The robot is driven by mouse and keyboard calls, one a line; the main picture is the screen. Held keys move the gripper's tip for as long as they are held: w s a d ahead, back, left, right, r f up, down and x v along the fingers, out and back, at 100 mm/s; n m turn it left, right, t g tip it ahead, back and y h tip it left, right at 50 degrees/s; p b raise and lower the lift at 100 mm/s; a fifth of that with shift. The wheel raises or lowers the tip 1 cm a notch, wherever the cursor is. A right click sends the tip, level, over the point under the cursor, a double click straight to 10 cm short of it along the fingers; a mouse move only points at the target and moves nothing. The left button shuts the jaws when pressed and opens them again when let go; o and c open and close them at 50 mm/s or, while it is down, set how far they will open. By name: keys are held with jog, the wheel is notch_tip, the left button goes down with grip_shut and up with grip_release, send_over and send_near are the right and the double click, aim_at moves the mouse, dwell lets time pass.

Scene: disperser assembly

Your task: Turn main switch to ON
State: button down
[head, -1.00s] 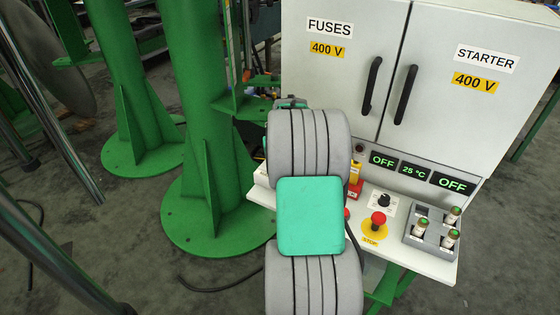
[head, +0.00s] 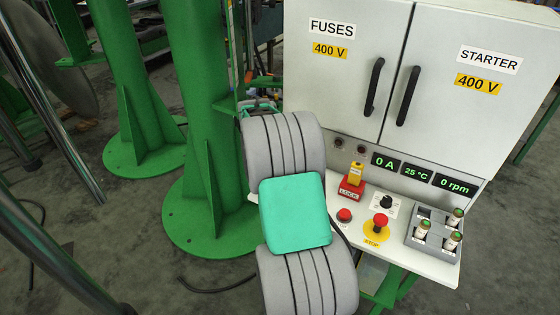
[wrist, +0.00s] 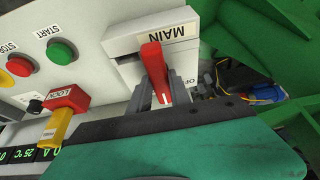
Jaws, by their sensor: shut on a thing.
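The main switch has a red handle (wrist: 154,68) on a light grey housing marked MAIN (wrist: 125,44), which appears upside down in the wrist view. My gripper (wrist: 158,88) is shut on the red handle, with one grey finger on each side. The handle lies roughly up and down in the wrist view, slightly tilted. A partly covered label beginning with "O" shows beside the right finger. In the head view my arm hides the switch and the fingers. The panel displays (head: 416,171) read 0 A, 25 °C and 0 rpm.
A yellow and red LOCK piece (head: 353,183), a red button (head: 344,215), a STOP button (head: 379,222) and a black knob (head: 386,202) sit on the console. A rack of fuses (head: 435,232) stands at right. A green column (head: 198,110) stands left of the cabinet (head: 345,85).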

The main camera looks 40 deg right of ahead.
dwell(0.5)
jog(key=c, duration=1.2)
grip_release()
jog(key=v, duration=0.8)
jog(key=shift+w, duration=0.1)
